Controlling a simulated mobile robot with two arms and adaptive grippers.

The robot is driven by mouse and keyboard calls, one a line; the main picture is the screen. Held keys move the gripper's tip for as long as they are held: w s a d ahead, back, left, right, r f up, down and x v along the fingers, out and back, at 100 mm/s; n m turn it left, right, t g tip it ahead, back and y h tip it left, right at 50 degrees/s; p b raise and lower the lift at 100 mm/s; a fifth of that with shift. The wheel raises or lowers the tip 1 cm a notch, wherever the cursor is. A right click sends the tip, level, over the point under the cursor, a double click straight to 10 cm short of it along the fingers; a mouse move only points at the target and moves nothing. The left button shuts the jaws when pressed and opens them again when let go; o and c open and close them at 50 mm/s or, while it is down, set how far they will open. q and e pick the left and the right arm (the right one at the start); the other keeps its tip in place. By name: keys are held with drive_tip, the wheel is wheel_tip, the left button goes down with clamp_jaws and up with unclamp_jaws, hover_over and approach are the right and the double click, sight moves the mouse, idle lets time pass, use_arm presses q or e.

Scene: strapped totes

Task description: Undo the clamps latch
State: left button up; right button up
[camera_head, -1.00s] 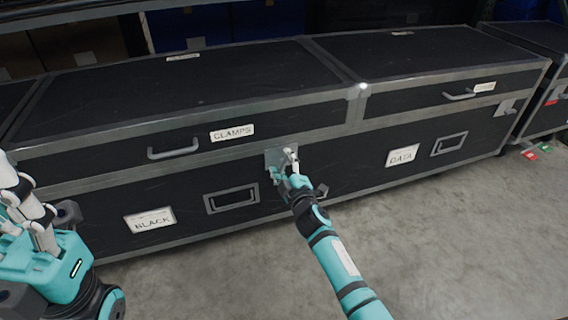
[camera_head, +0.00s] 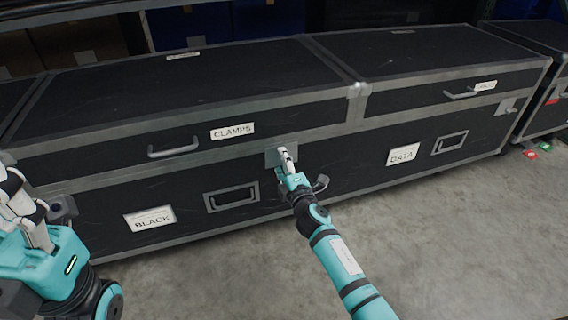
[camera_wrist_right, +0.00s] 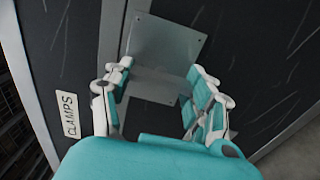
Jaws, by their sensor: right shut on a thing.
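The clamps latch is a grey metal plate (camera_head: 272,157) on the front of the long black case, right of and below the CLAMPS label (camera_head: 232,131). In the right wrist view the latch plate (camera_wrist_right: 166,42) has rivets at its corners, and its lower part sits between my fingers. My right gripper (camera_head: 288,157) is at the latch. In the wrist view its two fingers (camera_wrist_right: 158,95) stand either side of the grey latch part, shut on it. My left gripper (camera_head: 22,208) is at the left edge, away from the case; its fingertips overlap and are partly cut off.
The case also carries a BLACK label (camera_head: 150,218), a DATA label (camera_head: 403,154) and recessed handles (camera_head: 231,198). A second latch (camera_head: 507,106) is at the far right. Another black case (camera_head: 548,100) stands beyond it. Grey floor (camera_head: 460,240) in front is clear.

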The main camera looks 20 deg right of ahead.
drive_tip(key=shift+f, duration=0.1)
drive_tip(key=o, duration=1)
drive_tip(key=shift+o, duration=0.9)
drive_tip(key=shift+s, duration=0.25)
drive_tip(key=s, duration=1.1)
drive_tip(key=shift+s+d, duration=0.15)
drive_tip(key=shift+s, duration=0.15)
